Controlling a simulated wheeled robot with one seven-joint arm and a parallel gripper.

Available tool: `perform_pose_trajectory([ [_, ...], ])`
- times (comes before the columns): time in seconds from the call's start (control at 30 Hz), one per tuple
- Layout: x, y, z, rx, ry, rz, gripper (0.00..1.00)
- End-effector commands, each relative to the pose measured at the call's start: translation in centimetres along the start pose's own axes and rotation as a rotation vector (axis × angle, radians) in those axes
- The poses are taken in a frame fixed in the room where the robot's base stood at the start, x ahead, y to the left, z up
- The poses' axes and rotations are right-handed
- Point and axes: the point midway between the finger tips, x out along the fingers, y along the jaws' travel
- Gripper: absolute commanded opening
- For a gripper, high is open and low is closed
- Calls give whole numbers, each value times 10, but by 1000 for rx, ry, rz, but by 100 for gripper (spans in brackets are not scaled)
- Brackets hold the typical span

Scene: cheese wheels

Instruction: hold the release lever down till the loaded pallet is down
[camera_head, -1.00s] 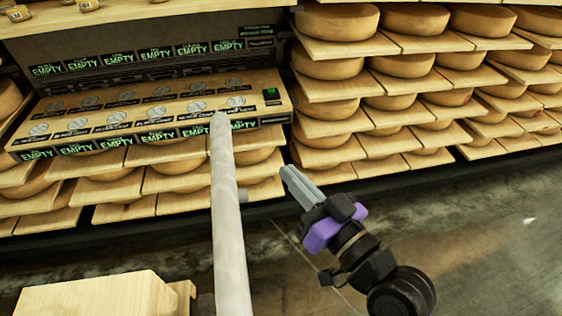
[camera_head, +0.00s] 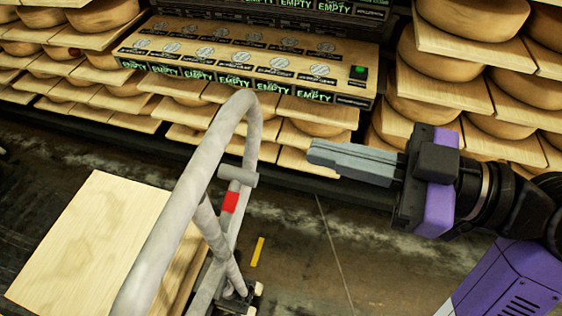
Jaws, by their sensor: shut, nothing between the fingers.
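My gripper (camera_head: 318,156) is shut and empty, pointing left at the right of the middle. Its tip is to the right of a grey tubular handle (camera_head: 178,205), with a gap between them in the picture. The handle bends over at its top. A short grey cylinder (camera_head: 238,176) sticks out across its right-hand tube, and a small red piece (camera_head: 230,202) sits just below. I cannot tell for sure which of these is the release lever. At lower left is a pale wooden load (camera_head: 95,235) with a flat top. The pallet's underside and its height above the floor are hidden.
Shelves of cheese wheels on boards (camera_head: 480,30) fill the back. A sloped panel (camera_head: 225,48) with round discs, "EMPTY" signs and a green button stands among them. A yellow mark (camera_head: 258,251) lies on the dark floor. Floor between handle and arm is clear.

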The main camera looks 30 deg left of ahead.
Motion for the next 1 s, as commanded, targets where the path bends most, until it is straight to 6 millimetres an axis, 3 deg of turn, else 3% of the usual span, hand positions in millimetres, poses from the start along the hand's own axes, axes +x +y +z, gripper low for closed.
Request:
perform_pose_trajectory([
  [0.2,-1,-20,11,-64,-42,-82,0],
  [0.67,3,-20,11,-74,-42,-82,0],
  [0.87,29,-23,12,-72,-42,-86,0],
  [1.0,56,-25,12,-72,-42,-86,0],
])
